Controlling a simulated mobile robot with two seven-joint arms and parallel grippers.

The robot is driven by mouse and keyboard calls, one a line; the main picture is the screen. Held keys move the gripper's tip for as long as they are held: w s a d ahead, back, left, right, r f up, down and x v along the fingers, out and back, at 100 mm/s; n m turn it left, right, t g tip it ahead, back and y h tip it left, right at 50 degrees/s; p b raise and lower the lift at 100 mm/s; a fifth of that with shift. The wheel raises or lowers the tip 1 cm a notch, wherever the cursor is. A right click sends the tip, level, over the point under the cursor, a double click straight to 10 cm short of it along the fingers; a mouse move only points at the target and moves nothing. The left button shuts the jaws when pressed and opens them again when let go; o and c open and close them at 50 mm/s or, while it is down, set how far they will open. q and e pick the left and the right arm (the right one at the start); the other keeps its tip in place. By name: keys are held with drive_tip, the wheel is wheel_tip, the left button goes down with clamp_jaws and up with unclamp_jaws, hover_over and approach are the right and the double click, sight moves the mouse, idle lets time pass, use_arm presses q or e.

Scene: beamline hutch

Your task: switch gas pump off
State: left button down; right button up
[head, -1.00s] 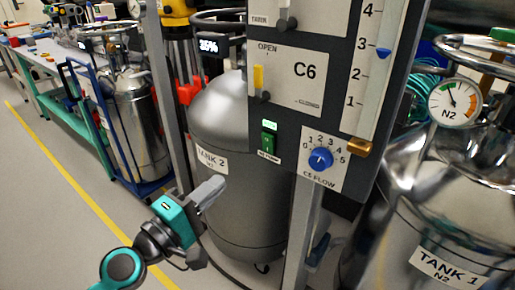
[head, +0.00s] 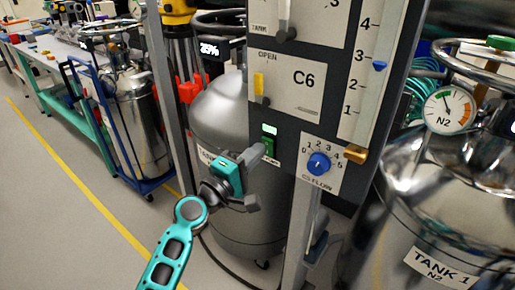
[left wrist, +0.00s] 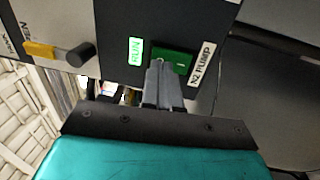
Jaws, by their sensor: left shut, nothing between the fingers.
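The gas pump switch is a green rocker (head: 268,147) low on the dark panel, under a lit green indicator (head: 270,130). In the left wrist view the green rocker (left wrist: 172,60) sits between the lit "RUN" indicator (left wrist: 136,51) and the "N2 PUMP" label (left wrist: 202,64). My left gripper (head: 262,151) is shut and empty, its fingertips at the rocker's left edge in the head view. In the left wrist view its fingertips (left wrist: 160,66) overlap the rocker's near edge; I cannot tell whether they touch. My right gripper is not in view.
A blue flow knob (head: 318,164) and a brass valve (head: 356,154) are right of the switch. A yellow lever (head: 259,84) is above it. Tank 2 (head: 225,115) stands behind my left gripper; Tank 1 (head: 440,215) stands at the right. Open floor lies left.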

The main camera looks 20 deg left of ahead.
use_arm(q)
drive_tip(key=shift+w+d, duration=0.2)
drive_tip(key=shift+w, duration=0.35)
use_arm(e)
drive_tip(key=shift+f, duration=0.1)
use_arm(q)
drive_tip(key=shift+r, duration=0.1)
drive_tip(key=shift+w+r, duration=0.1)
drive_tip(key=shift+w, duration=0.05)
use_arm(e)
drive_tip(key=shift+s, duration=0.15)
